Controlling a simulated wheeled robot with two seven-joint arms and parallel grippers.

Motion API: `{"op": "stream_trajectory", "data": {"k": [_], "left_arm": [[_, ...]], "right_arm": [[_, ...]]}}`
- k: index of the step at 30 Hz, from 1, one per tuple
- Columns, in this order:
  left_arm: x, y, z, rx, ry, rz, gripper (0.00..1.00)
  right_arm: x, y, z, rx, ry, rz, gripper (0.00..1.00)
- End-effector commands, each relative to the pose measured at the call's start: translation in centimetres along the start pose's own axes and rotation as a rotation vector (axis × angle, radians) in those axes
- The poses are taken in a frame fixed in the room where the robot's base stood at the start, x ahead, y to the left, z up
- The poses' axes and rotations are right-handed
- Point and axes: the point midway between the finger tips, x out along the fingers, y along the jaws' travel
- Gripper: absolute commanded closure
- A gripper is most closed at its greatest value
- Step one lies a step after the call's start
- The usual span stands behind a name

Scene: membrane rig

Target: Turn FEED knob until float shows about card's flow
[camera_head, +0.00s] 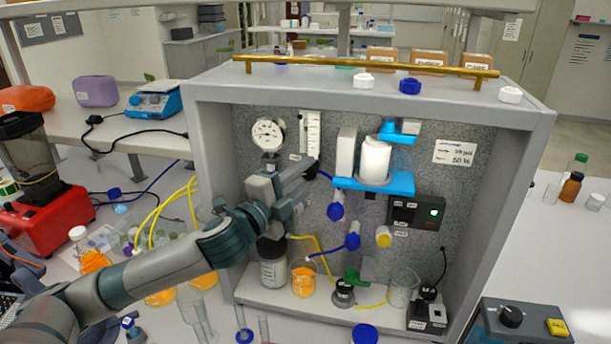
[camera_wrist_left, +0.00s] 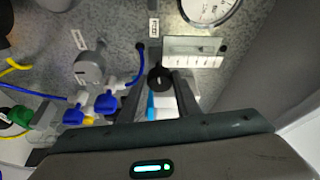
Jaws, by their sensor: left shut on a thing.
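My left gripper (camera_head: 308,172) reaches into the rig in front of the back panel, just below the flow meter. In the left wrist view its two fingers (camera_wrist_left: 161,90) are closed around the sides of a black knob (camera_wrist_left: 160,76), under a small label that appears to read FEED. The knob is mostly hidden by the gripper in the head view. The flow meter (camera_head: 313,132) is a clear scaled block, also in the left wrist view (camera_wrist_left: 193,51); I cannot make out its float. The white card (camera_head: 455,153) is on the panel at right; its handwriting is too small to read surely.
A round gauge (camera_head: 268,133) is left of the flow meter. A blue bracket (camera_head: 374,185) with a white canister stands right of the gripper. Blue-handled valves (camera_head: 335,211) hang below. A beaker of orange liquid (camera_head: 304,279) and a bottle (camera_head: 273,270) stand on the rig floor.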

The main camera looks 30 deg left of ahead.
Motion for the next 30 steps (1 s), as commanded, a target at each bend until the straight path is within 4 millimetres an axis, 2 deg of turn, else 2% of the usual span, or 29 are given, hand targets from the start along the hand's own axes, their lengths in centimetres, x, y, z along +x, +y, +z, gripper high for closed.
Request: {"op": "stream_trajectory", "data": {"k": [9, 24, 25, 27, 30], "left_arm": [[0.02, -0.04, 0.0, 0.14, 0.0, 0.058, 0.93], [0.0, 0.05, -0.04, 0.162, 0.001, 0.07, 0.93], [0.0, 0.05, -0.04, 0.162, 0.001, 0.07, 0.68], [0.0, 0.04, -0.04, 0.162, 0.001, 0.07, 0.53], [0.01, 0.02, -0.03, 0.162, 0.0, 0.069, 0.53]], "right_arm": [[0.01, -0.03, -0.02, 0.0, 0.0, 0.0, 1.0], [0.01, -0.18, -0.06, 0.001, 0.001, -0.002, 1.0], [0.01, -0.18, -0.06, 0.001, 0.001, -0.002, 1.0], [0.01, -0.17, -0.06, 0.001, 0.001, -0.002, 1.0], [0.01, -0.17, -0.07, 0.001, 0.001, -0.002, 1.0]]}}
